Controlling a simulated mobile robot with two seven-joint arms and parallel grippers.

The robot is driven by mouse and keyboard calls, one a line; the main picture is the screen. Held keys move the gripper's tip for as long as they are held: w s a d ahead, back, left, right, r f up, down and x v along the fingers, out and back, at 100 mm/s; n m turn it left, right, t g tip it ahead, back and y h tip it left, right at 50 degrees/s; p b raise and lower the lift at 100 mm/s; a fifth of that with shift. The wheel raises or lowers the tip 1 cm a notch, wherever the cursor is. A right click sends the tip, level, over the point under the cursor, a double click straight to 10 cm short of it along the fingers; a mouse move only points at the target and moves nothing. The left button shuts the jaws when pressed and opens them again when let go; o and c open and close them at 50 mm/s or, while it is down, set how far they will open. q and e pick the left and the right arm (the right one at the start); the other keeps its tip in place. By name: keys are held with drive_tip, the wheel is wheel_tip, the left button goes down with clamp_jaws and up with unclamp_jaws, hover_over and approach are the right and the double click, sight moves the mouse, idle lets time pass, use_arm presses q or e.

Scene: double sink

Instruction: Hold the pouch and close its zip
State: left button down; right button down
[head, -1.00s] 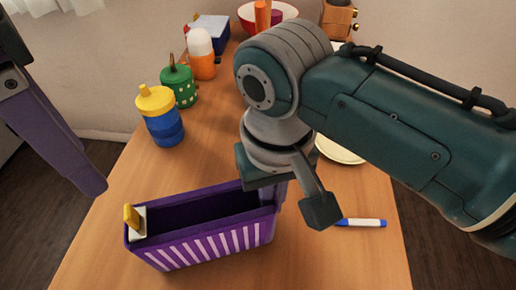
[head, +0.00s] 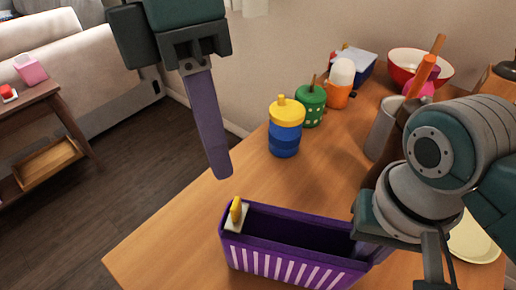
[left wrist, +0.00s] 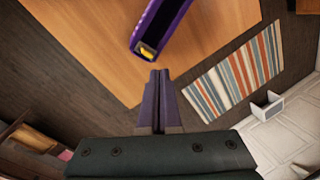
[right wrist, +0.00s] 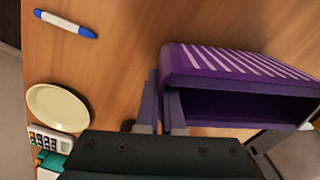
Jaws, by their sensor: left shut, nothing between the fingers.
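The purple pouch (head: 290,266) with white stripes stands on the table with its long mouth open. Its yellow zip pull (head: 236,211) is on a pale slider at the left end; it also shows in the left wrist view (left wrist: 147,50). My left gripper (head: 222,174) is shut and empty, above and apart from the zip pull; its closed fingertips show in the left wrist view (left wrist: 160,73). My right gripper (right wrist: 161,88) is at the pouch's opposite end, its fingers on either side of the end wall and apparently clamped on it. Part of that end is hidden by my arm in the head view.
Behind the pouch stand a blue-and-yellow jar (head: 285,128), a green pot (head: 310,106), an orange-and-white bottle (head: 340,82) and a red bowl (head: 420,68). A plate (right wrist: 58,107) and a marker (right wrist: 65,24) lie beyond the right end. The table left of the pouch is clear.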

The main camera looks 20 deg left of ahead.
use_arm(q)
drive_tip(key=a+f+n+t+h, duration=0.1)
drive_tip(key=a+n+h, duration=0.6)
drive_tip(key=a+n, duration=0.3)
drive_tip(key=a, duration=0.4)
drive_tip(key=shift+w+f+t, duration=0.3)
drive_tip(key=shift+f, duration=0.05)
approach(236, 211)
wheel_tip(236, 211, down, 6)
drive_tip(key=d, duration=0.2)
drive_tip(key=shift+w+d+r, duration=0.2)
drive_tip(key=shift+w+d, duration=0.25)
drive_tip(key=shift+d, duration=0.15)
